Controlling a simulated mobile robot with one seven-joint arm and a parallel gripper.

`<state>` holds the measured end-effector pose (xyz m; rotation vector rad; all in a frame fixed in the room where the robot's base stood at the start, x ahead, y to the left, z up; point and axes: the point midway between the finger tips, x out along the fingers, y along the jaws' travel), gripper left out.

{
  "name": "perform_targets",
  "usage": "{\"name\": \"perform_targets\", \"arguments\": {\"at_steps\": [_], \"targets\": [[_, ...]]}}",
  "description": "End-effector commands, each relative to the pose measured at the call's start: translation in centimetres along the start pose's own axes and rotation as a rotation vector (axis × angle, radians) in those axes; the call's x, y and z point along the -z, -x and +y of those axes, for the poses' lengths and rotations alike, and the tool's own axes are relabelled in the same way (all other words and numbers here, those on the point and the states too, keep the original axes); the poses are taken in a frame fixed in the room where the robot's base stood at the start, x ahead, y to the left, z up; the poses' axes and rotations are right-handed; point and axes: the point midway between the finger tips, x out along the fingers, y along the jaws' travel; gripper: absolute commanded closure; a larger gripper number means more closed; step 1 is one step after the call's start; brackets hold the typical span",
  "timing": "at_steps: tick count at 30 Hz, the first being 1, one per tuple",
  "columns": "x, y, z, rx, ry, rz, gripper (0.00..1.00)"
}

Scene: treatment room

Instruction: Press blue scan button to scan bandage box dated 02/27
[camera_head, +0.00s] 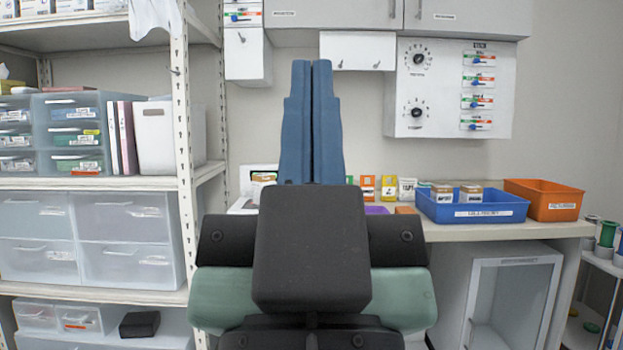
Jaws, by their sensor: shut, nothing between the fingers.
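My gripper (312,68) stands upright in the middle of the view, its two blue fingers shut together with nothing between them. It hides the middle of the counter (450,232). Two small brown-and-white boxes (442,194) (470,193) sit in a blue tray (478,211) on the counter, right of my gripper. Another similar box (263,178) shows just left of the fingers, by a white object partly hidden behind my gripper. The dates are too small to read. No blue scan button can be made out.
An orange tray (543,204) stands at the counter's right end. Small coloured packets (388,187) stand along the back. A wall panel (450,90) with knobs and sliders hangs above. A shelf rack (184,150) with drawers rises at left. The air above the counter's right half is clear.

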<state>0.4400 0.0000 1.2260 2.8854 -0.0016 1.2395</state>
Motion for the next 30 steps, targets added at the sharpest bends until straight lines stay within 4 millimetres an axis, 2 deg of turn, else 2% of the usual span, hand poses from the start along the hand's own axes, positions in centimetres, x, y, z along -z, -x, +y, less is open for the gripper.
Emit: {"name": "perform_targets", "arguments": {"at_steps": [1,5,21,25,30], "targets": [[1.5,-1.6,0.0,0.0,0.0,0.001,1.0],[4.3,-4.5,0.0,0.0,0.0,0.001,1.0],[17.3,-18.2,0.0,0.002,-0.001,0.001,1.0],[19.8,-20.9,-0.1,0.002,-0.001,0.001,1.0],[21.1,-22.2,-0.1,0.002,-0.001,0.001,1.0]]}}
